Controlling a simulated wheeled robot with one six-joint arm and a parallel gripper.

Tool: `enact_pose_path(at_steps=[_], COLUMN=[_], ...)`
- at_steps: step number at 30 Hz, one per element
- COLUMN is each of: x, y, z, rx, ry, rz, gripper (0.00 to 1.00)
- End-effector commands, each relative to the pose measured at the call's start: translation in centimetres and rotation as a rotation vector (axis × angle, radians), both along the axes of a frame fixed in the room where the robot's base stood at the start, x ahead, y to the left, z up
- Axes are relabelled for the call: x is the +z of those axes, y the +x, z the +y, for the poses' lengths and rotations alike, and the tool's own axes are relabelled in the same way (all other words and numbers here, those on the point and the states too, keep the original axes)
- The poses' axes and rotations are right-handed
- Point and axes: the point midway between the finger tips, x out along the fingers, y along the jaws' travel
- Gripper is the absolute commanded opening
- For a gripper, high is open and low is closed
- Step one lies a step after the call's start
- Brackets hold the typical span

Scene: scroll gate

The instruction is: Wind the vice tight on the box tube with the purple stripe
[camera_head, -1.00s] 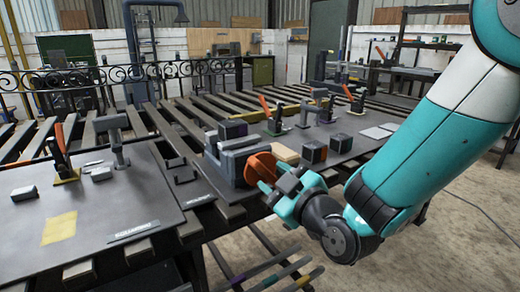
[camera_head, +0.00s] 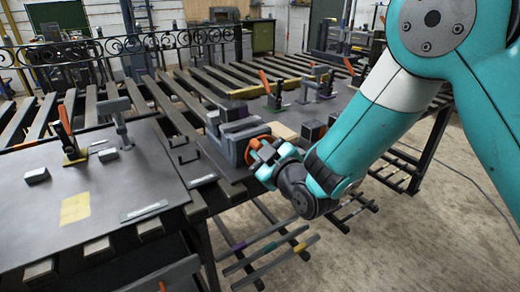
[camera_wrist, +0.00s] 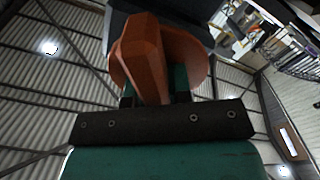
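The grey vice (camera_head: 238,140) stands at the near edge of the bench. Its orange wheel (camera_head: 258,150) faces my arm and also shows in the wrist view (camera_wrist: 190,58). A dark block (camera_head: 233,112) sits at the top of the vice; its stripe is not clear at this size. My gripper (camera_head: 264,162) is at the wheel. In the wrist view, the wheel's orange handle (camera_wrist: 145,55) stands between my fingers; whether they press on it is not clear. The jaw gap is hidden from me.
Below the bench, a rack holds long bars with purple (camera_head: 238,247), green and yellow bands. Orange-handled clamps (camera_head: 70,145) and small blocks stand on the bench. A yellow patch (camera_head: 75,208) marks the left plate. Open floor lies at right.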

Motion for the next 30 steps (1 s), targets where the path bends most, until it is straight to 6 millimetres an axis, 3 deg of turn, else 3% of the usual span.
enact_pose_path(at_steps=[14,30], x=[-0.03,0.05], y=[0.01,0.17], z=[-0.07,-0.34], rx=[0.0,0.0], ry=[0.052,0.383], rz=[0.035,0.259], gripper=[0.0,0.0])
